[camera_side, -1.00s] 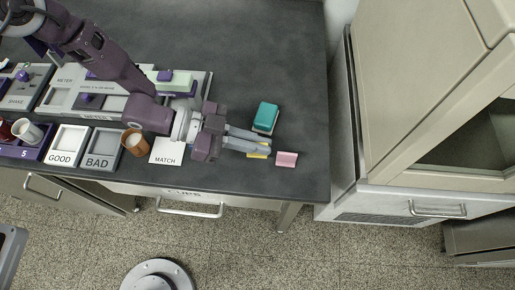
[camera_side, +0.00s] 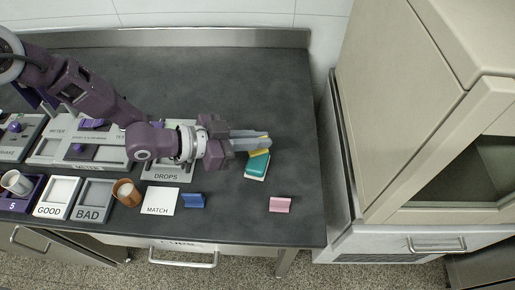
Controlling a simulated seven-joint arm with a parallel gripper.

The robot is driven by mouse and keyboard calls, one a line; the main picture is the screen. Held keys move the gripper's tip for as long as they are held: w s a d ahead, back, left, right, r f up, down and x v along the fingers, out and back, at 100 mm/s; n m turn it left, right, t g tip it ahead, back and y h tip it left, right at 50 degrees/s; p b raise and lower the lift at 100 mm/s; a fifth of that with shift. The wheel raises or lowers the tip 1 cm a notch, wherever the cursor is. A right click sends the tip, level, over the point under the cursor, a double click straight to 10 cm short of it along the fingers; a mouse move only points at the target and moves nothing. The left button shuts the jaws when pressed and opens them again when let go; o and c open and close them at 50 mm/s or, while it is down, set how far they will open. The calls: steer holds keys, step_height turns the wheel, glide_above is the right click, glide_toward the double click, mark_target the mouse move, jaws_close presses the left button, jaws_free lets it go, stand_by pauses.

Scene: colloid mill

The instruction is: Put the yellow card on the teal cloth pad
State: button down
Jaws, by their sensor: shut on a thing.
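The yellow card (camera_side: 260,152) is between the fingers of my gripper (camera_side: 262,142), which is shut on it. The card shows as a small yellow strip below and along the fingertips. The teal cloth pad (camera_side: 257,168) lies on the bench on a pale base, right by the fingertips. The card overlaps the far edge of the pad in the picture. I cannot tell whether it touches the pad or is above it. The fingers hide part of the card.
A pink card (camera_side: 280,204) and a blue card (camera_side: 193,201) stand nearer the front edge. A white MATCH square (camera_side: 159,201), a brown cup (camera_side: 126,192) and BAD (camera_side: 93,200) and GOOD (camera_side: 58,197) trays are to the left. The bench behind the pad is clear.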

step_height(320, 180, down, 3)
steer(key=shift+f, duration=0.2)
steer(key=shift+f, duration=0.15)
steer(key=c, duration=1.6)
jaws_free()
